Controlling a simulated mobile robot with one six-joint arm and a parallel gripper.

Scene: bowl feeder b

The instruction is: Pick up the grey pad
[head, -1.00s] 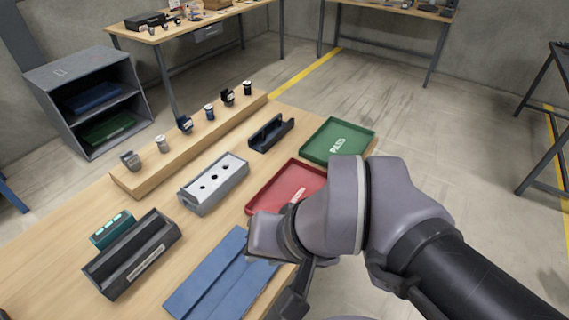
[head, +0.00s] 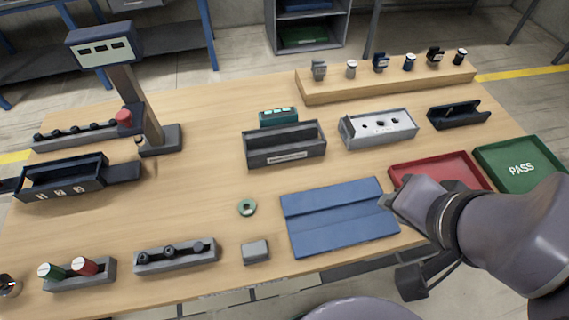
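The grey pad (head: 255,251) is a small, light grey block with a rounded top. It lies flat on the wooden table near its front edge, left of the blue mat (head: 342,218). Nothing covers it. My arm comes in from the right, with its wrist over the right edge of the blue mat.
A black tray (head: 285,145), a red tray (head: 441,168) and a green PASS tray (head: 519,163) stand farther back. Bare wood surrounds the pad.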

